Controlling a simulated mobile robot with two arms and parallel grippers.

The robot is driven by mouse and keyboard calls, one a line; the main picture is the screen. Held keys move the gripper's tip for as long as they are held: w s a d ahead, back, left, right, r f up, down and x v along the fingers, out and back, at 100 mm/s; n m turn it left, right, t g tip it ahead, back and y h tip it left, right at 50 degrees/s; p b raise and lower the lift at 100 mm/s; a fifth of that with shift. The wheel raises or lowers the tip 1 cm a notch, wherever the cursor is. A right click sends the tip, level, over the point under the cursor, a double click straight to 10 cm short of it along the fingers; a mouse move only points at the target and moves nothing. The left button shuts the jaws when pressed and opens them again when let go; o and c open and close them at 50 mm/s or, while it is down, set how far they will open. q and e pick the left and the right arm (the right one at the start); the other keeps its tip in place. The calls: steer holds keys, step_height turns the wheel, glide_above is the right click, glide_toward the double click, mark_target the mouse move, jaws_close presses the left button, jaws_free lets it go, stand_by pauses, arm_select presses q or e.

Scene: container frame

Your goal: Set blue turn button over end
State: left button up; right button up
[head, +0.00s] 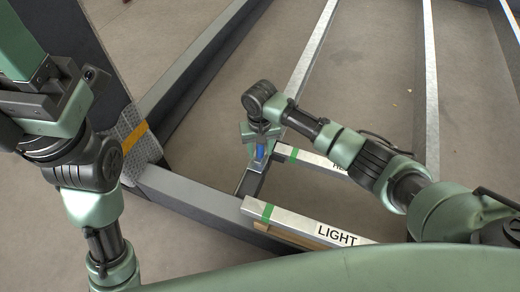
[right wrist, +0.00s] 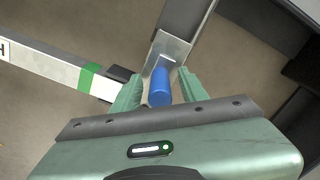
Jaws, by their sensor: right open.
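The blue turn button (head: 260,152) is a small blue cylinder at a metal end plate (right wrist: 172,48) on a dark frame bar. It also shows in the right wrist view (right wrist: 160,87), standing between the fingers of my right gripper (right wrist: 158,80). The green fingers are open, one on each side of it, with a gap showing at the right finger. In the head view my right gripper (head: 260,143) is over the button and hides part of it. My left arm shows at the left, but its fingertips are not in view.
A pale beam marked LIGHT (head: 300,224) with a green stripe lies in front of the button. A second labelled beam (head: 310,160) lies to its right, partly behind my right arm. Dark frame bars (head: 195,206) surround it. Bare floor (head: 205,165) shows between them.

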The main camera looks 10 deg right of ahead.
jaws_close()
stand_by(1.3)
